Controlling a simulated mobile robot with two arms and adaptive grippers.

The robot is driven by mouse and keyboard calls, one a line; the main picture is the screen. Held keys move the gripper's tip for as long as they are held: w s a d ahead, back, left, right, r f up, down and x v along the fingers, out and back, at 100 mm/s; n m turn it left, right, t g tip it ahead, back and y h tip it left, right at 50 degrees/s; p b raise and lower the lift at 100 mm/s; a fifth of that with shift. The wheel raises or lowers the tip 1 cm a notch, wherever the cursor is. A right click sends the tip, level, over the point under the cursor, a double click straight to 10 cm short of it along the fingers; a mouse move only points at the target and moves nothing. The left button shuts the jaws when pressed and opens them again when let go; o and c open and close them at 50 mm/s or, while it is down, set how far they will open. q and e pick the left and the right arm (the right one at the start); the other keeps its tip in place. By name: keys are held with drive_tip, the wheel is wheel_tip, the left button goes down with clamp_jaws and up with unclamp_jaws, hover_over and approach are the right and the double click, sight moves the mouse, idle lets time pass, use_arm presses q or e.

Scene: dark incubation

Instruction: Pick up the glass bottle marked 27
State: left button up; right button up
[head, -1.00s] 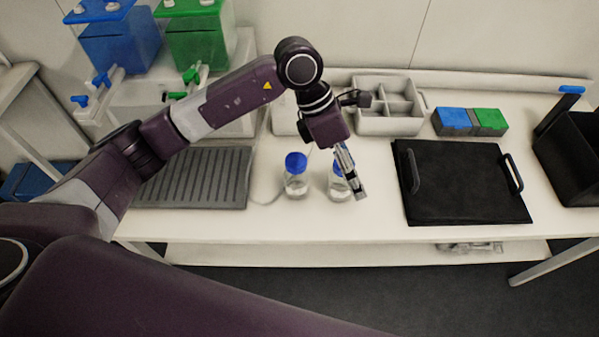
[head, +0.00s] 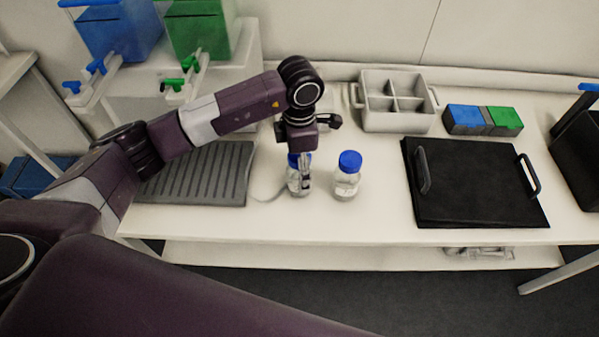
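Two clear glass bottles with blue caps stand upright on the white bench, side by side. The right glass bottle (head: 346,178) is in plain view. The left glass bottle (head: 293,182) is partly hidden behind my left gripper (head: 304,186). That gripper points down in front of or at the left bottle; I cannot tell whether its fingers touch it or how far they are apart. No number can be read on either bottle, so I cannot tell which is marked 27. My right gripper is not in view.
A ribbed dark grey mat (head: 200,172) lies left of the bottles. A black tray with handles (head: 475,205) lies to the right. A divided pale box (head: 398,122) and blue and green boxes (head: 483,121) stand behind. Blue and green tanks (head: 118,28) stand back left.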

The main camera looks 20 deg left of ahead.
use_arm(q)
drive_tip(key=shift+f, duration=0.85)
drive_tip(key=shift+c, duration=0.4)
drive_tip(key=c, duration=1.3)
drive_tip(key=shift+c, duration=0.2)
drive_tip(key=shift+r, duration=0.15)
